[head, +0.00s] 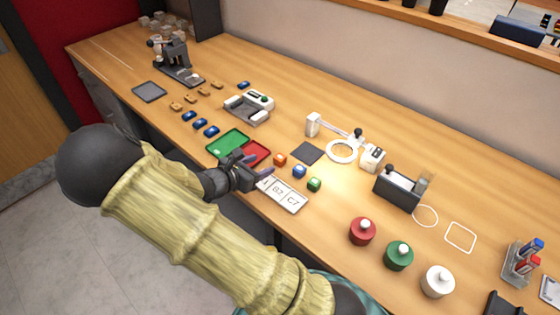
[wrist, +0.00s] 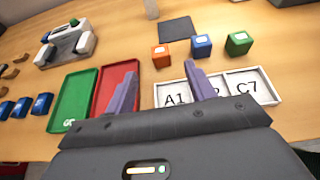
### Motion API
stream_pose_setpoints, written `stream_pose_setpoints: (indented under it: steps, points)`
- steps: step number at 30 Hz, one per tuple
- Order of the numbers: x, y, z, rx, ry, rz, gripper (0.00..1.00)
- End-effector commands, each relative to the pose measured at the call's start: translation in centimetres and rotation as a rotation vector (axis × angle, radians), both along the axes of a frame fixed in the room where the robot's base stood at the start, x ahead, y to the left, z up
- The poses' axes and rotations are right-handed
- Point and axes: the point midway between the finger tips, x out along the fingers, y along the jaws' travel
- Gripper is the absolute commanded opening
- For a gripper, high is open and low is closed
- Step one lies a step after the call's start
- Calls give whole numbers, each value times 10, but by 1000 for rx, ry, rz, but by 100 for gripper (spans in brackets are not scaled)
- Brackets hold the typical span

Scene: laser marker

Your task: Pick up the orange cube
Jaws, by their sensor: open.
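The orange cube (head: 280,159) stands on the wooden table, left of a blue cube (head: 299,171) and a green cube (head: 314,184). In the wrist view the orange cube (wrist: 160,56) is ahead of my gripper, between the lines of its two fingers and beyond their tips. My gripper (wrist: 159,82) has its purple fingers spread apart with nothing between them. In the head view my gripper (head: 262,168) is over the table's front side, close to the red tray (head: 262,150) and the white labelled board (head: 291,201). The cube is not touched.
A green tray (head: 228,142) adjoins the red one. A dark square mat (head: 307,153) lies behind the cubes, with a ring magnifier lamp (head: 342,151) further back. Red, green and white knobbed containers stand to the right.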

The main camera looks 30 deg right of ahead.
Motion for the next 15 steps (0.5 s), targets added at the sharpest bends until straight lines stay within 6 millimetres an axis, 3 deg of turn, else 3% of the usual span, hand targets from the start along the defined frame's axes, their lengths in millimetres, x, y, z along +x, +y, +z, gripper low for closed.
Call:
stream_pose_setpoints:
  steps: [6,15]
  points:
    - [10,-27,-13,-1,1,0,55]
    - [12,-30,-14,0,-1,2,55]
